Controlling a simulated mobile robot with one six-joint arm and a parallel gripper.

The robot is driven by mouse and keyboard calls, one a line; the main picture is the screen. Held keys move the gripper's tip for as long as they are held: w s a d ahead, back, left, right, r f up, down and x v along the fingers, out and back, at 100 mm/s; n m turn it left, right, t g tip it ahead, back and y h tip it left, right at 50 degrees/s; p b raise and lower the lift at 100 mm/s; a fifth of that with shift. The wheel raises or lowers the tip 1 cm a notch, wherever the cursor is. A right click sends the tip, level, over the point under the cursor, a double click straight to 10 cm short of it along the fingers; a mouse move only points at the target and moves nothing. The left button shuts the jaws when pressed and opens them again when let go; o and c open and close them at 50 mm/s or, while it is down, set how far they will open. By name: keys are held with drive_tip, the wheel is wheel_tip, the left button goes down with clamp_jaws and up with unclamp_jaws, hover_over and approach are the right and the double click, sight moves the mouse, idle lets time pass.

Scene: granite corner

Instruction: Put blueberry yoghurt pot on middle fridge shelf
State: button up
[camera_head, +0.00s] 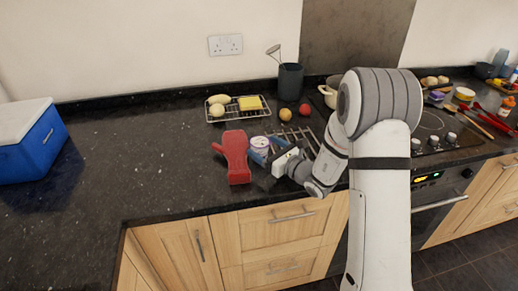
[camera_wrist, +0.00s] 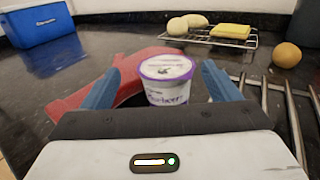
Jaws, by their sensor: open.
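The blueberry yoghurt pot (camera_wrist: 167,80) is a small white tub with purple print and a purple-rimmed lid. It stands upright on the dark granite worktop, and in the head view the pot (camera_head: 260,143) is beside a red oven mitt. My gripper (camera_head: 264,153) is low over the worktop at the pot. In the wrist view my gripper (camera_wrist: 167,88) is open, with one blue finger on each side of the pot. Small gaps show between the fingers and the pot. The pot's lower part is partly hidden by the gripper body. No fridge or shelf is in view.
The red oven mitt (camera_head: 236,157) lies left of the pot. A metal rack (camera_head: 302,137) lies close on the right. Behind are a rack with food (camera_head: 237,107), a dark utensil pot (camera_head: 290,82) and loose fruit. A blue cool box (camera_head: 28,140) stands far left; worktop between is clear.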

sight(256, 139)
drive_tip(key=x, duration=0.2)
drive_tip(key=p+x, duration=0.1)
drive_tip(key=x, duration=0.2)
drive_tip(key=shift+w+f, duration=0.15)
drive_tip(key=shift+w, duration=0.3)
drive_tip(key=shift+d, duration=0.1)
drive_tip(key=c, duration=1.2)
